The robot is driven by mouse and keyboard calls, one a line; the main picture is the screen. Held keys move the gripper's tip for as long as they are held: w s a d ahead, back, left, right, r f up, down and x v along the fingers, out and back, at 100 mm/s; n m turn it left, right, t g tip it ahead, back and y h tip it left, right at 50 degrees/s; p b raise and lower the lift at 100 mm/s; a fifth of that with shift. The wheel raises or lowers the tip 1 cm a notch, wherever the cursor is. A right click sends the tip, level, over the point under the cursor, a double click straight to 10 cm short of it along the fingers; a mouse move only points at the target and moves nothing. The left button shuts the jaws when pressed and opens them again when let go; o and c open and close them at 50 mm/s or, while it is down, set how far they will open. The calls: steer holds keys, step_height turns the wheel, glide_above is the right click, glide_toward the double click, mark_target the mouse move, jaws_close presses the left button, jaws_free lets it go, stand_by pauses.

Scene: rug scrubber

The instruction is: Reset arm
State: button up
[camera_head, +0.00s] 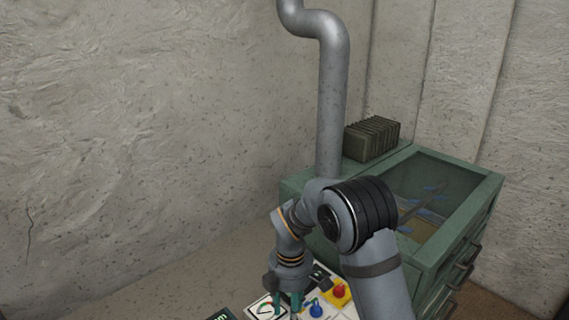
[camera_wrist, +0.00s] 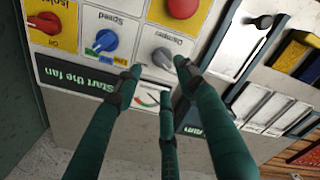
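My gripper (camera_head: 288,300) is low in the head view, pointing down over a control panel beside the green cabinet. In the wrist view its teal fingers (camera_wrist: 158,78) are spread apart with nothing between them. A grey knob (camera_wrist: 163,57) labelled "Damper" shows just beyond the fingertips; I cannot tell whether a finger touches it. My arm reaches in from the bottom right of the head view and hides part of the panel and cabinet.
The panel has a blue "Speed" knob (camera_wrist: 106,40), red knob (camera_wrist: 46,22), red button (camera_wrist: 182,8) and gauge (camera_wrist: 147,98). A green cabinet (camera_head: 440,250) with an open-looking top bears a dark ribbed block (camera_head: 371,138). A grey pipe (camera_head: 333,100) rises behind my arm.

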step_height(320, 180, down, 5)
steer(key=shift+f, duration=0.1)
stand_by(0.5)
